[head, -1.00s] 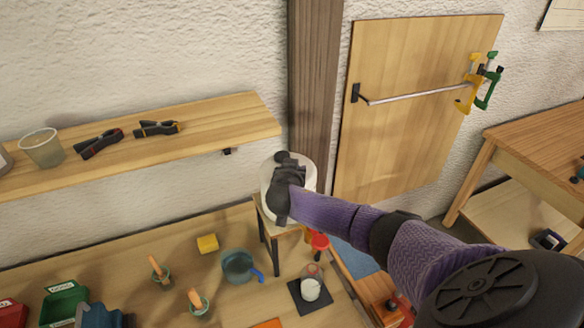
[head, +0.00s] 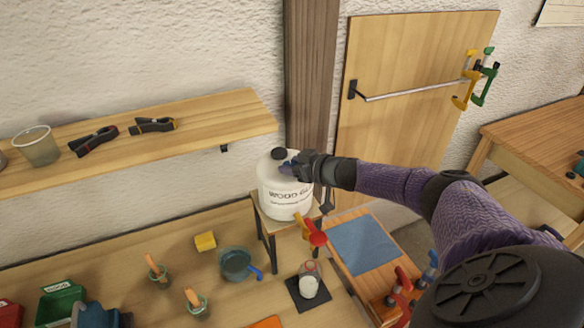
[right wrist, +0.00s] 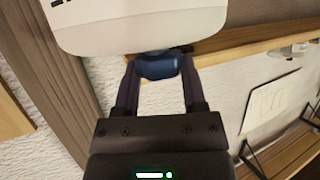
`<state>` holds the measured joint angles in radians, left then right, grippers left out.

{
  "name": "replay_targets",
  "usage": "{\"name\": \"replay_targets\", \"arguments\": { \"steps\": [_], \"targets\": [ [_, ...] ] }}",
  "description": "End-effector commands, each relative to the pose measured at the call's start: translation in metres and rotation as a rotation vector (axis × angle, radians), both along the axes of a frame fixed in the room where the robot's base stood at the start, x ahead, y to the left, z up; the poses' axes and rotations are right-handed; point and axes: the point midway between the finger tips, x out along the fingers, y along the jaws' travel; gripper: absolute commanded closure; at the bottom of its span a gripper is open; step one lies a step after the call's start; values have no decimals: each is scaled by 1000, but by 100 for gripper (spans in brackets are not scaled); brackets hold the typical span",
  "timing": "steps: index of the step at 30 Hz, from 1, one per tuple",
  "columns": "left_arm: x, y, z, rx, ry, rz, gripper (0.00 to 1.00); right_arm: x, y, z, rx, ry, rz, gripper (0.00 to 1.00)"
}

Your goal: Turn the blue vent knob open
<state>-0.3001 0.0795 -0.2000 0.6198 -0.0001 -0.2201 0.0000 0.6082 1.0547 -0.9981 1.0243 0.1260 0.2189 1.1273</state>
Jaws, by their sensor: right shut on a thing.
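The white wood glue container (head: 285,198) stands on a small wooden stand (head: 268,228) and has a black cap (head: 279,154) on top. A red tap (head: 317,237) is low at its front. My right gripper (head: 290,168) reaches in from the right at the container's top. In the right wrist view my right gripper (right wrist: 158,60) has its two fingers on either side of the blue vent knob (right wrist: 157,68), shut on it. The container (right wrist: 140,25) fills the top of that view. In the head view the fingers mostly hide the knob. My left gripper is not in view.
A jar (head: 308,284) stands on a dark square below the tap. A blue-grey pot (head: 236,264) and a yellow block (head: 205,242) lie on the bench to the left. A wall shelf (head: 215,122) is left of the container, and a wooden post (head: 310,80) is behind it.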

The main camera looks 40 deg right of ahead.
Motion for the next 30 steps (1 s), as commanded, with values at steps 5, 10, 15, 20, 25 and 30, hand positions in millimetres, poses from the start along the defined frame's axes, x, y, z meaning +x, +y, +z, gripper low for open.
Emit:
{"name": "replay_targets", "arguments": {
  "steps": [5, 10, 15, 20, 25, 30],
  "targets": [
    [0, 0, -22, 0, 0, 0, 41, 1, -3, -4, -3, -3, 132, 100],
    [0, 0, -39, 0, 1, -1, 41, 1, -4, -5, -1, -1, 240, 100],
    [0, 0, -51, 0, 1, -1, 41, 1, -3, -4, 0, 1, 316, 100],
    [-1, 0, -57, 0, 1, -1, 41, 1, -4, -3, 0, 3, 356, 100],
    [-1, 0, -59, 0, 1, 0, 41, 1, -3, -2, 1, 4, 376, 100],
    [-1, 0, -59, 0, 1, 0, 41, 1, -3, -2, 1, 4, 382, 100]
  ]
}}
